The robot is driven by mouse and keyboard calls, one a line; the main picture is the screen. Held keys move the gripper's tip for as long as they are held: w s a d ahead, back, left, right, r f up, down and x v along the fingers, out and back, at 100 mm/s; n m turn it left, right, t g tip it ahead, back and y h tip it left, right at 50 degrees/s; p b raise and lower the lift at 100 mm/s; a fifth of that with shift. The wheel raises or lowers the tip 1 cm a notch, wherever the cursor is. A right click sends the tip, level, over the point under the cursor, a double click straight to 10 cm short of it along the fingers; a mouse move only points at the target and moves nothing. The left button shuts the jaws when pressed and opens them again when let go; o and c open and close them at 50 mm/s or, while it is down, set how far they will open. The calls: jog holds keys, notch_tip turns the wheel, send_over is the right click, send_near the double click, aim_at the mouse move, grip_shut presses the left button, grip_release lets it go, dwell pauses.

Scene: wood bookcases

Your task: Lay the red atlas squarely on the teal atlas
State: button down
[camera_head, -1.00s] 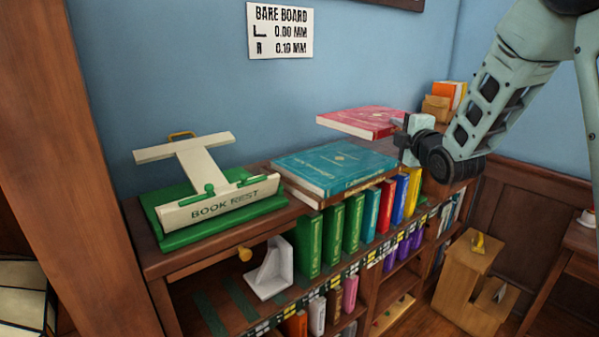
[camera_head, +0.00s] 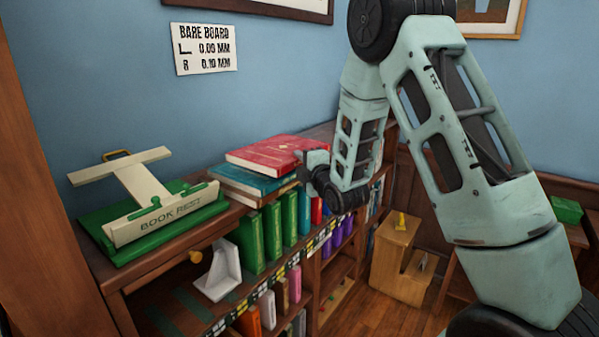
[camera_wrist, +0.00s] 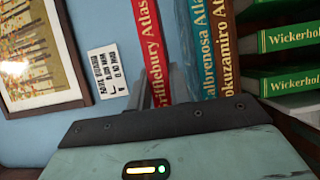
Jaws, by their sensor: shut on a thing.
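The red atlas (camera_head: 272,154) lies flat above the teal atlas (camera_head: 246,183) in the head view, offset toward the back right, so a strip of teal cover shows at the front left. My gripper (camera_head: 311,162) is shut on the red atlas at its right end; the fingers are partly hidden. In the wrist view the red spine (camera_wrist: 152,45) and teal spine (camera_wrist: 203,50) show side by side, not quite parallel, with a bluish gap that narrows toward my gripper (camera_wrist: 162,88). I cannot tell whether the atlases touch.
A brown-spined atlas (camera_wrist: 229,50) lies under the teal one on the bookcase top. The green and cream book rest (camera_head: 150,205) stands to the left. Upright green books (camera_head: 272,230) fill the shelf below, beside a white bookend (camera_head: 219,272). A wooden box (camera_head: 397,262) stands on the floor.

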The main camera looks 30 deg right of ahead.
jog(key=shift+f+p, duration=0.4)
jog(key=shift+f, duration=1.25)
jog(key=shift+f, duration=0.2)
jog(key=c, duration=1.3)
grip_release()
jog(key=shift+s+r, duration=0.1)
jog(key=shift+r, duration=0.05)
jog(key=shift+s+a+p, duration=0.2)
jog(key=shift+s+p, duration=1.35)
jog(key=shift+s, duration=0.4)
jog(key=shift+s+a+p, duration=0.2)
jog(key=shift+s+p, duration=1.3)
jog(key=shift+s, duration=0.5)
jog(key=shift+s+a+p, duration=0.2)
jog(key=shift+s+p, duration=1.35)
jog(key=shift+s, duration=0.4)
jog(key=shift+a, duration=0.1)
